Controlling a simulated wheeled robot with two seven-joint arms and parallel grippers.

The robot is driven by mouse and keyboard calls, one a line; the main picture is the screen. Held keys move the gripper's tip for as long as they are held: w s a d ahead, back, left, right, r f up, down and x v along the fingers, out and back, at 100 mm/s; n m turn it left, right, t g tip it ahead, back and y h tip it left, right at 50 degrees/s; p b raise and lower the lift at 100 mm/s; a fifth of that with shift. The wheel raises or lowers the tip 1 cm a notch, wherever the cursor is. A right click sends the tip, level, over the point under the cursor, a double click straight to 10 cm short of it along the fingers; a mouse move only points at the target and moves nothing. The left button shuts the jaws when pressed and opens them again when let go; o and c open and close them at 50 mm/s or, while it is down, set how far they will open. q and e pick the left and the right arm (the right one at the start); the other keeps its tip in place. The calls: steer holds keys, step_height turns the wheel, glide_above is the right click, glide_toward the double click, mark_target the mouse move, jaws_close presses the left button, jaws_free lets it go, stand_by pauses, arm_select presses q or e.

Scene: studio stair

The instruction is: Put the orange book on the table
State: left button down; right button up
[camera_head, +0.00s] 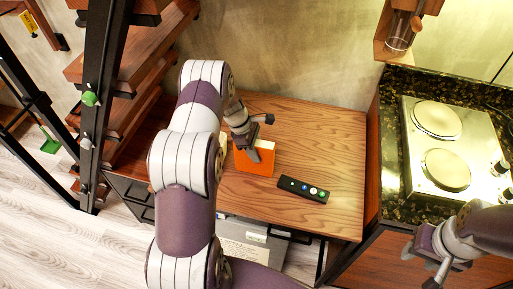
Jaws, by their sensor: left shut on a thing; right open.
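The orange book (254,163) stands upright at the table's left part, its orange cover facing me. My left gripper (253,150) is shut on the book's top edge from above. The wooden table (318,150) lies under and around it; the book's lower edge appears at the tabletop, but I cannot tell whether it touches. My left arm hides the table's left part. My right gripper (424,268) is open and empty at the lower right, in front of the counter.
A black remote (303,190) with coloured buttons lies on the table right of the book. A stove (440,150) on a dark stone counter stands at the right. Wooden stairs (125,85) with black posts rise at the left. The table's right and back are clear.

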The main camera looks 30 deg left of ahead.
arm_select(q)
steer(key=shift+w+f, duration=0.1)
steer(key=shift+f, duration=0.15)
steer(key=c, duration=0.6)
jaws_free()
steer(key=shift+c, duration=0.2)
steer(key=shift+r, duration=0.1)
